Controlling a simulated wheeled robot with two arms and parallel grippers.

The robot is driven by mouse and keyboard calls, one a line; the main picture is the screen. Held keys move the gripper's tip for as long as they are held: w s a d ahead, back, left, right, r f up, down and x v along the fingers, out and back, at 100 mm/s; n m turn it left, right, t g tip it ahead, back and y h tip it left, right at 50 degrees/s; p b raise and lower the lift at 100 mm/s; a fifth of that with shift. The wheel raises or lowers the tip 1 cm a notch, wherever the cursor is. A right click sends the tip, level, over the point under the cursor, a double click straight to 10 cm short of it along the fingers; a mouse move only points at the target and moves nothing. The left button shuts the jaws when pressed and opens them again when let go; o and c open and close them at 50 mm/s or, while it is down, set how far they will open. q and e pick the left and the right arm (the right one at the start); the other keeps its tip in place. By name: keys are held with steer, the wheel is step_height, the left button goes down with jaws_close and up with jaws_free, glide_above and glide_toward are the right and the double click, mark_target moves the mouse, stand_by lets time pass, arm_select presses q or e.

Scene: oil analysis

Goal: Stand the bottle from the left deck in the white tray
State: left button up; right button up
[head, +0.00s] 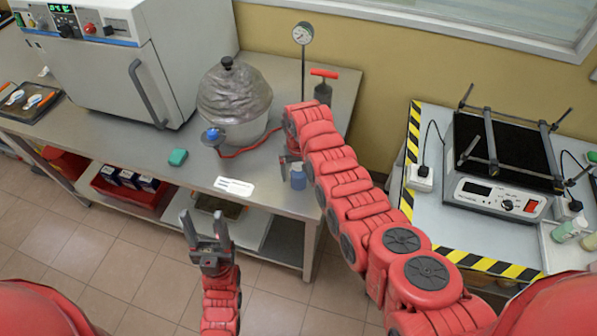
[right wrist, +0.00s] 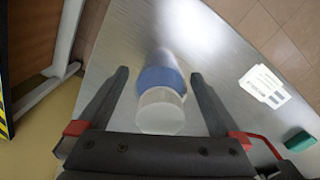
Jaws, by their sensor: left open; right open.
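A small blue bottle (head: 298,180) with a pale cap stands near the front right corner of the left metal deck (head: 270,185). In the right wrist view the bottle (right wrist: 160,82) lies between the open fingers of my right gripper (right wrist: 162,80), with space on both sides. In the head view my right gripper (head: 290,158) is at the bottle, partly hidden by its own arm. My left gripper (head: 204,218) is open and empty, in front of the deck's front edge. A white tray (head: 548,252) shows at the right edge on the other deck, partly cut off.
A white label card (head: 234,187) and a green block (head: 178,157) lie on the left deck. A bag-covered vessel (head: 234,95), a gauge (head: 302,36) and an oven (head: 120,65) stand behind. A black-topped shaker (head: 500,150) stands on the right deck, with several bottles beside it.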

steer(key=shift+f, duration=1)
jaws_close()
steer(key=shift+r, duration=0.2)
